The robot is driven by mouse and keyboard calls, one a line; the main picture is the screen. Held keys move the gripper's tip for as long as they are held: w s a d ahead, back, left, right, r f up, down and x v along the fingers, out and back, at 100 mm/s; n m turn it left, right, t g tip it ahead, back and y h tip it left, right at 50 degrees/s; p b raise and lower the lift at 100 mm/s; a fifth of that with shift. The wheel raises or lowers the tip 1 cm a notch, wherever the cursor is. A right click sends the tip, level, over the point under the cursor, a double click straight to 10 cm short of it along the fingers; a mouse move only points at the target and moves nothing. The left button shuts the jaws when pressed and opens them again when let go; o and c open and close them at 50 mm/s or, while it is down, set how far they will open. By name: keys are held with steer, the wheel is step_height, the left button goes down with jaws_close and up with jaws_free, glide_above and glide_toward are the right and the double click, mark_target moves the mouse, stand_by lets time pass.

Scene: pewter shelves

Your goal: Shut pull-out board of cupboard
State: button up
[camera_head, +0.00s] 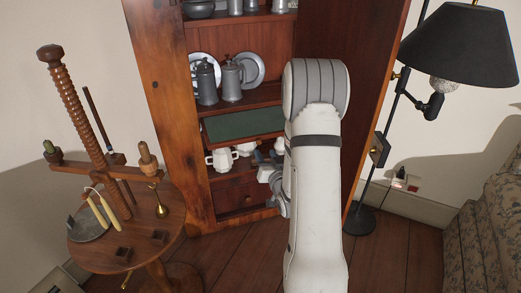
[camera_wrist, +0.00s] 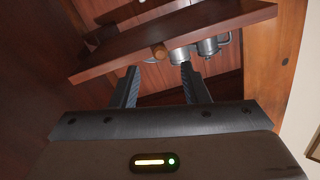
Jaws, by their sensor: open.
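The wooden cupboard (camera_head: 170,100) stands open in the head view. Its pull-out board (camera_head: 243,123), with a green top, lies below the shelf of pewter jugs and sticks out towards me. In the head view my gripper (camera_head: 267,158) is partly hidden by my arm, below and right of the board.
The cupboard door (camera_head: 345,80) is swung open at right. A black floor lamp (camera_head: 460,45) stands beyond it. A round wooden table (camera_head: 125,225) stands at left.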

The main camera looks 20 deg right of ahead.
mark_target(260, 143)
steer(key=w, duration=0.6)
steer(key=shift+d+b, duration=0.3)
steer(key=shift+d, duration=0.05)
steer(key=shift+c, duration=0.2)
jaws_close()
